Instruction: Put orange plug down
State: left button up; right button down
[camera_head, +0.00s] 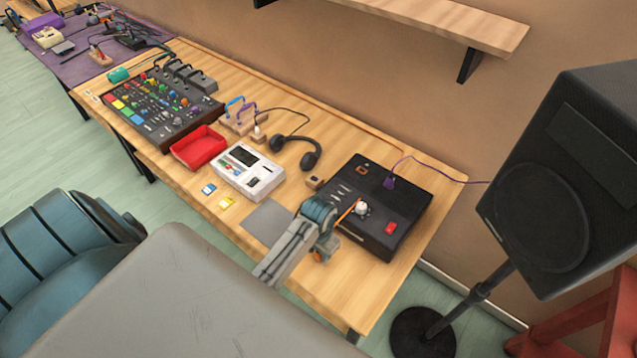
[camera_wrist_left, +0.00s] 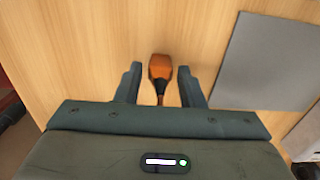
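The orange plug (camera_wrist_left: 159,67) lies between the two fingers of my left gripper (camera_wrist_left: 160,71) in the left wrist view, with a gap on each side. Its dark cable end points back toward the gripper's palm. The fingers are apart and not closed on it. In the head view my left gripper (camera_head: 326,248) is low at the table's front edge, left of the black box (camera_head: 385,215). A small bit of orange shows by its fingers; the rest of the plug is hidden there. An orange cable (camera_head: 347,211) runs between the gripper and the box. My right gripper is not in view.
A grey flat pad (camera_wrist_left: 267,62) lies right of the plug in the wrist view. The wooden table (camera_head: 320,280) also holds a white device (camera_head: 247,172), a red tray (camera_head: 198,147), headphones (camera_head: 297,148) and a mixer (camera_head: 160,105). A speaker (camera_head: 560,190) stands at right.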

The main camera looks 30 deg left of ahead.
pick_arm(q)
jog(key=shift+o, duration=0.5)
jog(key=shift+r, duration=0.3)
notch_tip(320, 180, up, 8)
jog(key=b, duration=0.3)
jog(key=shift+r, duration=0.1)
notch_tip(320, 180, up, 4)
jog(key=shift+f+p, duration=0.2)
jog(key=shift+p, duration=1.05)
jog(key=shift+f, duration=0.1)
